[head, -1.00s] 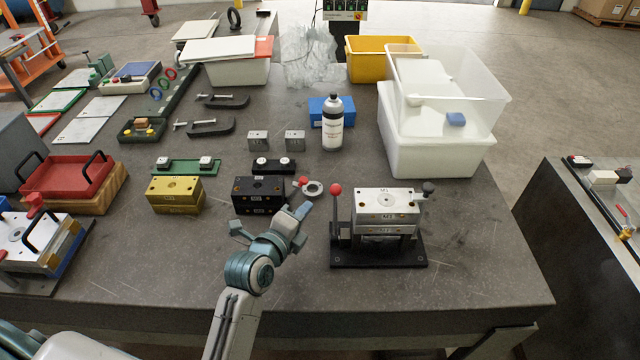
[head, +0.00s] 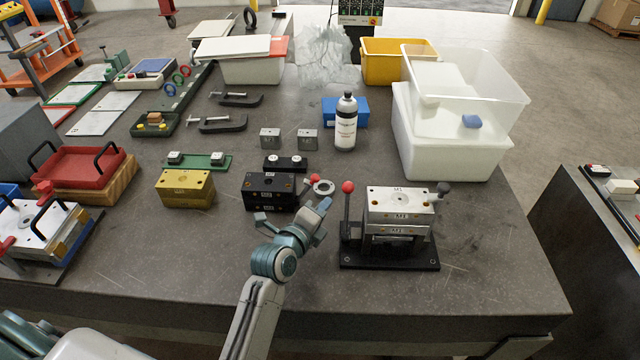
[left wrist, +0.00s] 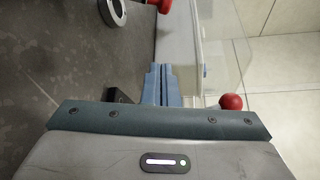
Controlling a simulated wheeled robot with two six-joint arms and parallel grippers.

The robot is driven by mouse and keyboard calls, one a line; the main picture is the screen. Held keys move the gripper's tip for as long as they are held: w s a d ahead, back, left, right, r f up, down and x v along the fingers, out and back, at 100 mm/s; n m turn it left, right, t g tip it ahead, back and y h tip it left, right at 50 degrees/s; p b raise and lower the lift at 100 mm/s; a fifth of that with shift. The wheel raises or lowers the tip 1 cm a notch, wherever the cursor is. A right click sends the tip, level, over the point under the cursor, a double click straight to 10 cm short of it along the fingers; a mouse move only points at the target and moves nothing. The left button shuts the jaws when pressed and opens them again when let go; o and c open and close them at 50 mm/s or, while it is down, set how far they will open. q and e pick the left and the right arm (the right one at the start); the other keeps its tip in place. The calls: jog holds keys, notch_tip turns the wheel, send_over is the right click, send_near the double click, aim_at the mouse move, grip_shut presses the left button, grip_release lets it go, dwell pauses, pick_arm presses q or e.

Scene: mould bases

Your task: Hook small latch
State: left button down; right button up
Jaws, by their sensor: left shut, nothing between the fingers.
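A silver mould (head: 400,204) stands on a black base (head: 390,260) at the right of the table. A lever with a red ball (head: 347,187) stands upright at its left side, and a dark knob (head: 443,188) is at its right. I cannot tell which part is the small latch. My left gripper (head: 323,207) is shut and empty, just left of the red-ball lever and apart from it. In the left wrist view the closed blue fingers (left wrist: 162,85) point up the picture, with a red ball (left wrist: 231,101) to their right. My right gripper is not in view.
A metal ring with a red handle (head: 324,187) lies just behind my left gripper. A black block (head: 270,191) and a brass block (head: 185,188) stand to the left. A spray can (head: 346,125) and white bin (head: 445,145) stand behind. The table front is clear.

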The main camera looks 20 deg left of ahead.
aim_at(305, 189)
pick_arm(q)
jog(key=p+x, duration=0.1)
jog(key=x, duration=0.2)
jog(key=p+x, duration=0.1)
jog(key=x, duration=0.2)
jog(key=shift+w+r+p, duration=0.2)
jog(key=shift+w+p, duration=0.1)
jog(key=shift+w, duration=0.05)
jog(key=shift+s+a+r+p, duration=0.2)
jog(key=shift+a+p, duration=0.25)
jog(key=shift+a, duration=0.15)
jog(key=shift+s+a+r+p, duration=0.1)
jog(key=shift+a+r+p, duration=0.1)
jog(key=shift+a+p, duration=0.35)
jog(key=shift+s+a, duration=0.15)
jog(key=shift+a, duration=0.65)
